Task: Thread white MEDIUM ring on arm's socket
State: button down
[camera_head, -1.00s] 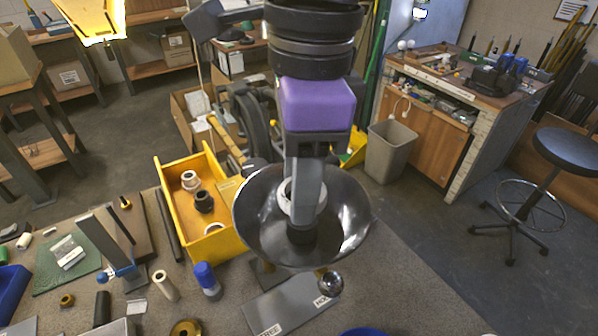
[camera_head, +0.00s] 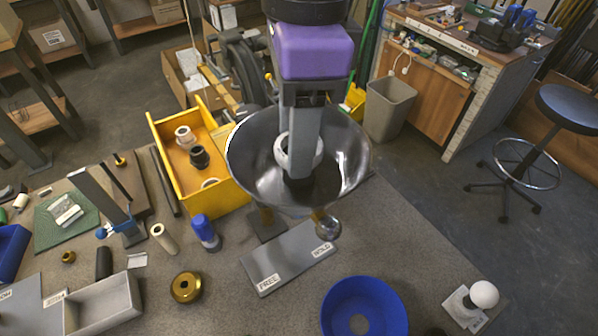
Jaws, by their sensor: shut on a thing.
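A shiny metal bowl-shaped shade (camera_head: 350,148) faces up, with the dark socket (camera_head: 298,186) at its middle. A white ring (camera_head: 283,153) is inside the bowl, up against my gripper's grey finger and above the socket's dark base. My gripper (camera_head: 303,165) reaches straight down into the bowl from its purple body and is shut on this ring. The near finger covers the ring's middle and much of the socket, so I cannot tell whether the ring is around the socket or just over it.
A yellow bin (camera_head: 225,205) left of the bowl holds a white ring (camera_head: 184,136), a black ring (camera_head: 199,157) and another pale ring (camera_head: 210,183). A grey plate (camera_head: 290,258) marked FREE and HOLD lies in front. A blue ring-shaped part (camera_head: 378,295) and a brass part (camera_head: 186,287) stand nearby.

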jog(key=shift+f, duration=0.1)
jog(key=shift+f+b, duration=1)
jog(key=shift+f, duration=0.2)
jog(key=shift+f+b, duration=0.5)
dwell(0.4)
jog(key=c, duration=1.5)
grip_release()
grip_shut()
jog(key=shift+f, duration=0.3)
jog(key=shift+b, duration=0.4)
